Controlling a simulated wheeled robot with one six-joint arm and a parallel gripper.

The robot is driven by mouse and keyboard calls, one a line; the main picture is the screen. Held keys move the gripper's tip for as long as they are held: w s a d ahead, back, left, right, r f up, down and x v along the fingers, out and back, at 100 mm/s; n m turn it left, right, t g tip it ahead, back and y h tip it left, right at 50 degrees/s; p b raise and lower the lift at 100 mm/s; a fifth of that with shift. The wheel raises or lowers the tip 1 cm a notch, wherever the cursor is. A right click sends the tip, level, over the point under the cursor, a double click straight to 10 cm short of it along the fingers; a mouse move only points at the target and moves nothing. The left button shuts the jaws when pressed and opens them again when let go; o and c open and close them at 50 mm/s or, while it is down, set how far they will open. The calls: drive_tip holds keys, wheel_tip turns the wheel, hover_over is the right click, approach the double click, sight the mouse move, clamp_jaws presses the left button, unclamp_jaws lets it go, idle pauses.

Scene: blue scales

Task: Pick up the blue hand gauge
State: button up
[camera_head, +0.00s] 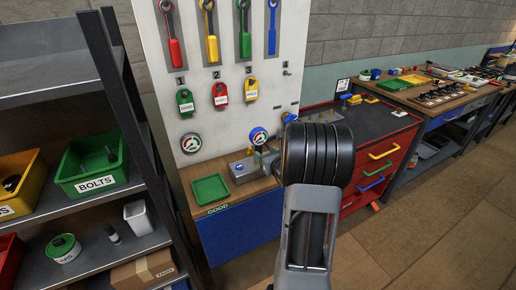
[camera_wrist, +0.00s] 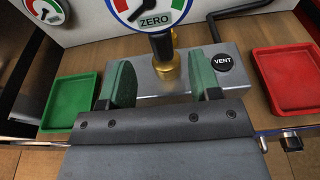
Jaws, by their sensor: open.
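The blue hand gauge (camera_head: 258,135) has a round dial with a blue rim. It stands upright at the back of the bench, on a grey metal block (camera_head: 243,171). My gripper (camera_wrist: 163,84) is open, with green finger pads apart on either side of the stem in the picture. Nothing is held. In the head view my arm hides most of the gripper.
A green tray (camera_wrist: 70,103) lies left of the block and a red tray (camera_wrist: 286,80) right of it. A black VENT button (camera_wrist: 223,62) is on the block. Another gauge (camera_head: 191,143) hangs on the white board. A dark shelf (camera_head: 110,215) stands left; a red cabinet (camera_head: 388,150) stands right.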

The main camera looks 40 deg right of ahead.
sight(260, 149)
drive_tip(key=shift+p+x, duration=0.7)
drive_tip(key=shift+x, duration=2.5)
drive_tip(key=shift+c, duration=0.4)
drive_tip(key=shift+r, duration=0.1)
clamp_jaws()
